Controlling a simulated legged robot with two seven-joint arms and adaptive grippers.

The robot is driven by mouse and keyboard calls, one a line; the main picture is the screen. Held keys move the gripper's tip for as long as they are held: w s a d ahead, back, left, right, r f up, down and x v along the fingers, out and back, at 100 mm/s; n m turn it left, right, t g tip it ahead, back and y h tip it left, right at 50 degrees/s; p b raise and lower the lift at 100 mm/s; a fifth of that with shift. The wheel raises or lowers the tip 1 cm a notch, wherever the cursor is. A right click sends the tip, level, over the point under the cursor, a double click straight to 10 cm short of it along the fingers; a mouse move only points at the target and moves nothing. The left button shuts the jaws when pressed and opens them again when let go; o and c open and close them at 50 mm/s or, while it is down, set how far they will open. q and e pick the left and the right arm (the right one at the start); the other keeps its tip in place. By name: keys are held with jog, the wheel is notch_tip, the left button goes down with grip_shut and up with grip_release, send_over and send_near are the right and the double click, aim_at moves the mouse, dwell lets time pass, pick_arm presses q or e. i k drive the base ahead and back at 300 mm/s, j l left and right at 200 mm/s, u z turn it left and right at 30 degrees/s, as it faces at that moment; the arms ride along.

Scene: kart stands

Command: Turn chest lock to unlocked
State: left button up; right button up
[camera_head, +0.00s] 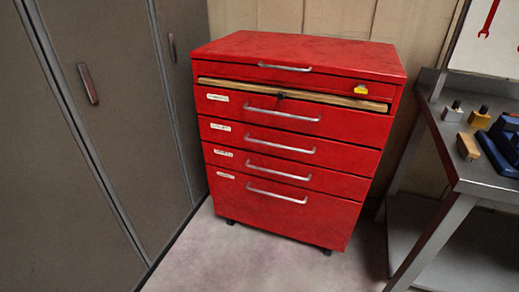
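A red tool chest (292,205) stands upright on the floor in the middle of the head view. Its top drawer (330,82) has a silver handle, and several more drawers with silver handles lie below it, all looking closed. A small yellow part (360,89), perhaps the lock, sits at the right end of the top drawer front. A small dark part (281,95) shows on the light wooden strip (235,85) under that drawer. They are too small to tell the lock's setting. Neither of my grippers is in view.
Grey lockers (70,160) with handles stand along the left. A metal workbench (470,180) is at the right, with a blue tool (502,145) and small blocks (468,147) on it. A wooden wall is behind the chest. The floor in front (240,262) is clear.

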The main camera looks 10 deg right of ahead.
aim_at(361, 89)
jog(key=i+l+z, duration=0.6)
jog(key=i, duration=0.25)
jog(key=i+z, duration=0.35)
jog(key=i, duration=0.05)
